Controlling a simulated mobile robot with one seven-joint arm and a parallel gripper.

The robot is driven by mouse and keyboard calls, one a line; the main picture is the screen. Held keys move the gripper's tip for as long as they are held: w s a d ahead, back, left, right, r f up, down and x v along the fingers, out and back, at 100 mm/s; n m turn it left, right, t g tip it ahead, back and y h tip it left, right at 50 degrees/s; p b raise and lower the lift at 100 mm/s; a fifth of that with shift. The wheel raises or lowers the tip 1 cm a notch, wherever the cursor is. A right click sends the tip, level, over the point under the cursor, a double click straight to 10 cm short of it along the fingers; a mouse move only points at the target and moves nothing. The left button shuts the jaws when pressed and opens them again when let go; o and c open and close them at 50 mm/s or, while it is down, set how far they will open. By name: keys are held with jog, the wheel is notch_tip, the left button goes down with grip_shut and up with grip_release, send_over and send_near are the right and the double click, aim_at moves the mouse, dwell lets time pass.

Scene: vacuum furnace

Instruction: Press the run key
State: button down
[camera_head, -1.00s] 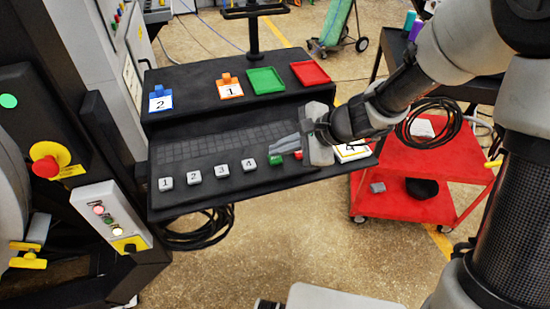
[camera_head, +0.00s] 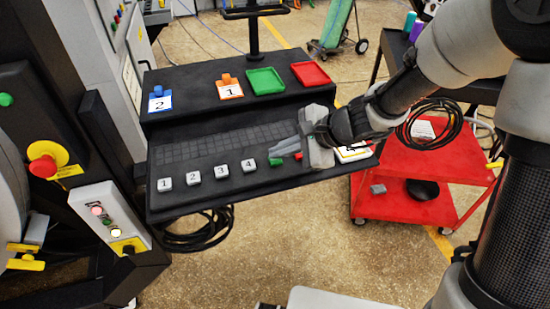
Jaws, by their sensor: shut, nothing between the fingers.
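A small green key (camera_head: 275,162), which I take to be the run key, is on the lower ledge of the black console (camera_head: 205,201), right of the white keys numbered 1 to 4.
The white keys (camera_head: 193,178) run left along the ledge. On the upper shelf are a blue holder (camera_head: 160,101), an orange holder (camera_head: 229,89), a green tray (camera_head: 265,81) and a red tray (camera_head: 310,74). A control box with buttons (camera_head: 109,217) stands left. A red cart (camera_head: 411,200) stands right.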

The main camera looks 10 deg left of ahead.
aim_at(280, 161)
dwell(0.5)
jog(key=shift+r+p, duration=0.55)
jog(key=shift+r, duration=0.25)
notch_tip(280, 161, up, 5)
jog(key=p, duration=0.4)
dwell(0.6)
